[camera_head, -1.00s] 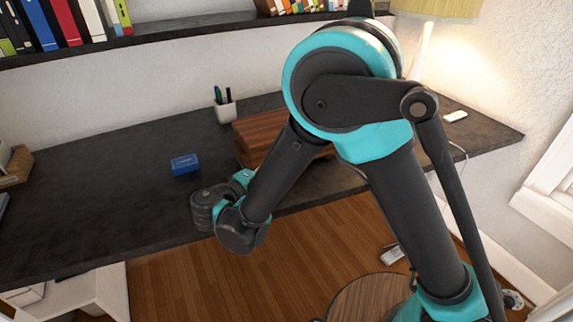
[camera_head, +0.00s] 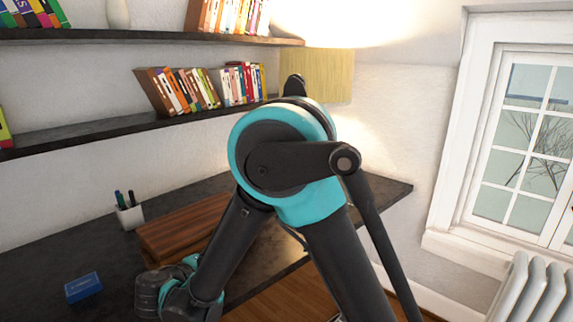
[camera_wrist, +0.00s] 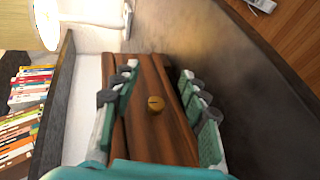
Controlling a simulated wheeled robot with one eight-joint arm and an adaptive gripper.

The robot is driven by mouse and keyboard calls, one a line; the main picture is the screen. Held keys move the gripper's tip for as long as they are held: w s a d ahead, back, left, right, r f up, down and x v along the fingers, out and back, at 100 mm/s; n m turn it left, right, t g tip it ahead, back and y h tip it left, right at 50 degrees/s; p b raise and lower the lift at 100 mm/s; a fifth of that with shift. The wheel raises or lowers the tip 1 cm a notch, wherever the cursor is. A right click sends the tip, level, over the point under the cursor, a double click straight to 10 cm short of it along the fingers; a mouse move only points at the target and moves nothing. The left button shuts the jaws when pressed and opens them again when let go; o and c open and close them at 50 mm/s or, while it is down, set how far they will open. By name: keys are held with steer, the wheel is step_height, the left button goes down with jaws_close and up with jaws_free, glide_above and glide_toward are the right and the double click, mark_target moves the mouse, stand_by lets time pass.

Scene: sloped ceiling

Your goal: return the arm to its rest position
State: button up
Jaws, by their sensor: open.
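My arm (camera_head: 325,255) is bent at its elbow in the head view, with the forearm slanting down to the left over the desk. The wrist end sits low in the picture, in front of a brown wooden box (camera_head: 185,226); my gripper's fingers cannot be made out there. In the wrist view my gripper (camera_wrist: 158,72) is open, its two fingers spread apart. Nothing is held.
The dark desk (camera_head: 60,250) bears a blue box (camera_head: 83,287) and a pen cup (camera_head: 129,213). Shelves with books (camera_head: 190,90) hang above. A lamp (camera_head: 330,75) stands behind the arm. A window (camera_head: 520,150) and radiator (camera_head: 530,290) are at right.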

steer(key=w+d+g, duration=0.1)
steer(key=d, duration=0.3)
steer(key=w+d+m+g, duration=0.1)
steer(key=w+d, duration=0.1)
steer(key=d, duration=0.2)
steer(key=w+d+f+m+g, duration=0.1)
steer(key=w+d, duration=0.1)
steer(key=d, duration=0.2)
steer(key=shift+d+f+g+h, duration=0.1)
steer(key=shift+d+g+h, duration=0.1)
steer(key=shift+g+h, duration=0.1)
steer(key=s+d+f+m+g+y, duration=0.2)
steer(key=d+m+g, duration=0.1)
steer(key=d, duration=0.7)
steer(key=s+d+f+m+g+y, duration=0.1)
steer(key=s+d+f+m+g, duration=0.1)
steer(key=d, duration=0.8)
steer(key=s+d+f+m+y, duration=0.1)
steer(key=s+d+m+y, duration=0.2)
steer(key=s+d+m, duration=0.2)
steer(key=shift+s+d+f+m, duration=0.3)
steer(key=shift+s+d+f, duration=0.1)
steer(key=shift+s, duration=0.85)
